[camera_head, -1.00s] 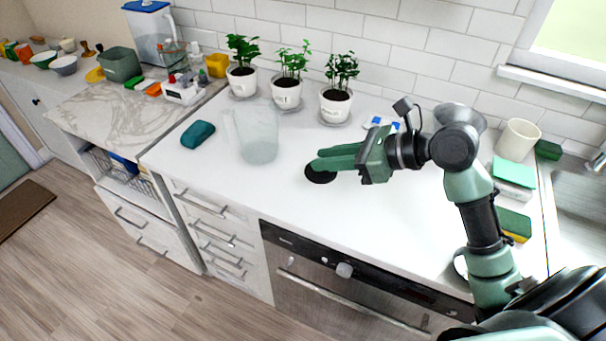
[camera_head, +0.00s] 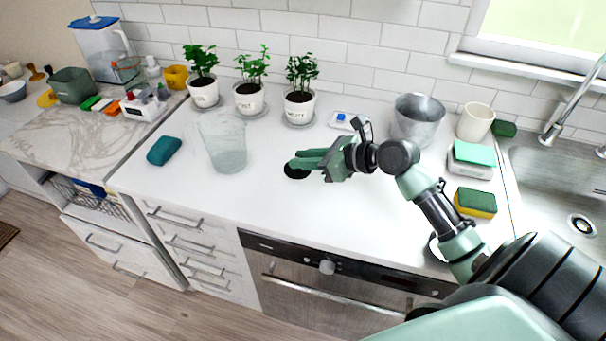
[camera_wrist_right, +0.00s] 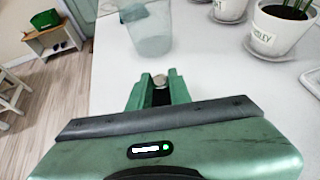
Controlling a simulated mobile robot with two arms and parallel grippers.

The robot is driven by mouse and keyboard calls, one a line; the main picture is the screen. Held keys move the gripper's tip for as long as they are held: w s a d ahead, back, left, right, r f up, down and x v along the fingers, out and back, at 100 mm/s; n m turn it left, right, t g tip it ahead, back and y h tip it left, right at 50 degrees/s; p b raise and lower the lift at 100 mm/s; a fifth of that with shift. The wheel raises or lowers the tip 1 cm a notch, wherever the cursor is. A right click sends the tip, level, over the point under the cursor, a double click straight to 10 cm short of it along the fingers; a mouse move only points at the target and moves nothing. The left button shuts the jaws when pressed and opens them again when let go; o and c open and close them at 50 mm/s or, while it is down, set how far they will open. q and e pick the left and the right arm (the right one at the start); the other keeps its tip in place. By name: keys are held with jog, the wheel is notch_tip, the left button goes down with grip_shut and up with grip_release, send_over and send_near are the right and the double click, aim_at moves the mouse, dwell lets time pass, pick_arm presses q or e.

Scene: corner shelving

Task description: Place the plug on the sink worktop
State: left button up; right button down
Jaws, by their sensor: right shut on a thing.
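The plug (camera_head: 296,172) is a flat black disc at the fingertips of my right gripper (camera_head: 301,163). In the right wrist view my right gripper (camera_wrist_right: 159,86) is shut on the plug's small silver knob (camera_wrist_right: 160,79); its disc is mostly hidden there. The plug is over the white worktop (camera_head: 330,205), right of the clear jug; I cannot tell whether it touches the surface. The steel sink (camera_head: 555,185), with a drain (camera_head: 581,224), is at the far right. My left gripper is not in view.
A clear jug (camera_head: 224,148) stands left of my gripper. Potted plants (camera_head: 299,108) stand behind. The front middle worktop is clear.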

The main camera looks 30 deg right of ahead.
aim_at(303, 172)
jog(key=shift+f, duration=2.6)
jog(key=shift+f, duration=0.1)
jog(key=c, duration=1.3)
grip_release()
jog(key=b+v, duration=0.1)
jog(key=v, duration=1.1)
